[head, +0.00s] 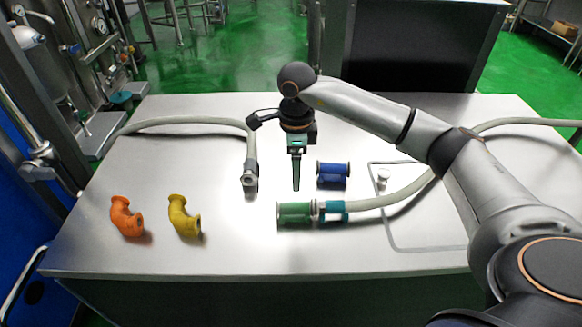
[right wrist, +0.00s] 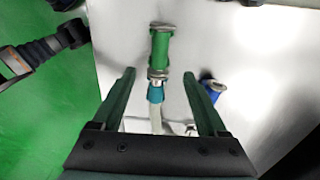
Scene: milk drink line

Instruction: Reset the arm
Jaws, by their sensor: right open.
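My right gripper (head: 296,188) hangs point-down over the table, empty. In the right wrist view its two fingers stand apart (right wrist: 159,71). A green fitting (head: 295,213) joined by a teal piece (head: 333,211) to a pale hose lies just in front of it in the head view. The green fitting (right wrist: 159,48) also shows beyond and between the fingers in the right wrist view, with nothing gripped. A blue spool-shaped fitting (head: 333,173) stands to the right of the fingers. My left gripper does not show in the head view.
An orange elbow (head: 125,216) and a yellow elbow (head: 184,216) lie at the table's left. A grey hose (head: 190,121) ends in a metal fitting left of the gripper. A small white knob (head: 383,177) sits inside an outlined panel. The front of the table (head: 250,255) is clear.

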